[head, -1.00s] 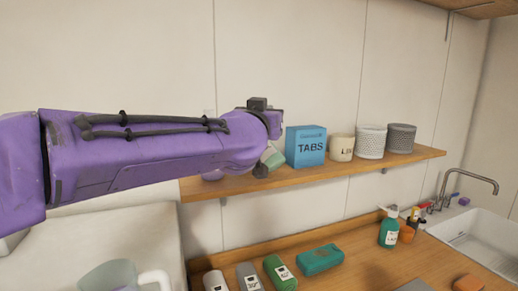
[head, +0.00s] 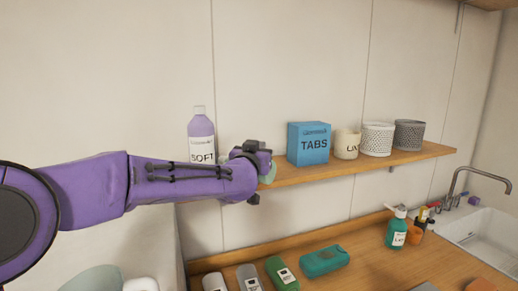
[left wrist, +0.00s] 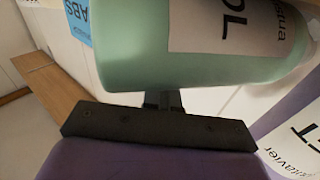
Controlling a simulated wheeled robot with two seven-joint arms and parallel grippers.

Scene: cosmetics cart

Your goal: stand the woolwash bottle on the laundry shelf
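The woolwash bottle is mint green with a white label ending in "OL". It fills the upper part of the left wrist view (left wrist: 135,45). In the head view only a sliver of it (head: 269,173) shows beside my left gripper (head: 256,168), at the shelf's front edge. My left gripper appears shut on the bottle; its fingertips are hidden behind it. The wooden laundry shelf (head: 385,166) runs along the wall. Whether the bottle touches the shelf, I cannot tell. My right gripper is not in view.
A purple SOFT bottle (head: 202,135) stands left of my gripper. A blue TABS box (head: 309,144), a cream pot (head: 346,144) and two baskets (head: 378,139) (head: 409,134) stand to the right on the shelf. Several containers stand on the counter below, including a teal pump bottle (head: 396,230).

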